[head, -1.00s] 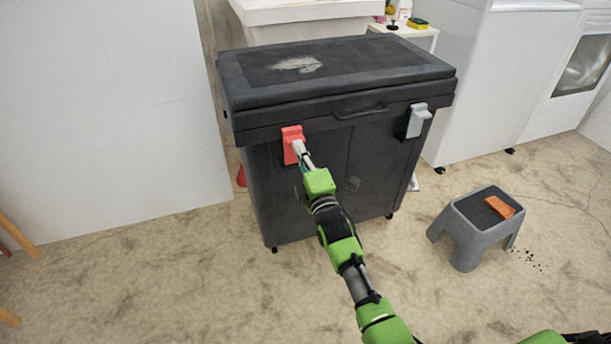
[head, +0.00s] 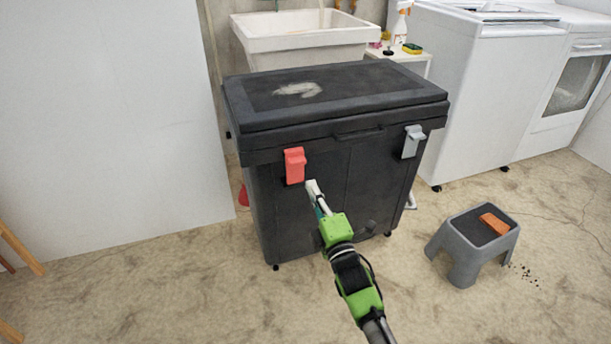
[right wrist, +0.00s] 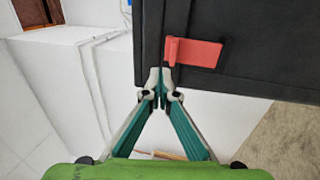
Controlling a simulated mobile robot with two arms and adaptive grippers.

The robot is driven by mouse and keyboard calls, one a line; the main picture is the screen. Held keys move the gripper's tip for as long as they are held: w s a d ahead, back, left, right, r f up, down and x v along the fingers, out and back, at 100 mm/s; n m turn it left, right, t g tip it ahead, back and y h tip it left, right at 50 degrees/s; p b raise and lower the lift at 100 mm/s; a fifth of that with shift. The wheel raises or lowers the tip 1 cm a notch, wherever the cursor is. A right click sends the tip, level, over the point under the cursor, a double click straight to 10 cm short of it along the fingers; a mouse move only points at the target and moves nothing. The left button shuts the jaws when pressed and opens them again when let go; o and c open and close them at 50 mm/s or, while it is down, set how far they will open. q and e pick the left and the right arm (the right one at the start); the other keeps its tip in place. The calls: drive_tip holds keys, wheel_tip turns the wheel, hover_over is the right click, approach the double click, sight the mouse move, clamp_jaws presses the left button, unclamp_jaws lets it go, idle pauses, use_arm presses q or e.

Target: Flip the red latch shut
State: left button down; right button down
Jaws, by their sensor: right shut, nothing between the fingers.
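The red latch (head: 295,165) is on the left of the front of a black lidded bin (head: 330,90), at the lid seam. It lies flat against the front, and it also shows in the right wrist view (right wrist: 197,53). My right gripper (head: 311,184) is just below and to the right of the latch in the head view, apart from it. In the right wrist view the fingertips (right wrist: 160,80) are together and empty, close to the latch's end. My left gripper is not in view.
A grey latch (head: 413,141) is on the bin's right front. A grey step stool (head: 470,250) with an orange sponge-like block (head: 494,224) stands at the right. A white sink (head: 300,38) and white washer (head: 480,90) are behind. The floor in front is clear.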

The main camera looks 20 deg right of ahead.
drive_tip(key=v, duration=0.2)
drive_tip(key=r+v, duration=0.1)
drive_tip(key=v, duration=0.1)
drive_tip(key=shift+s+f+p, duration=0.1)
drive_tip(key=shift+s+p, duration=0.2)
drive_tip(key=shift+s, duration=0.05)
drive_tip(key=shift+f, duration=0.1)
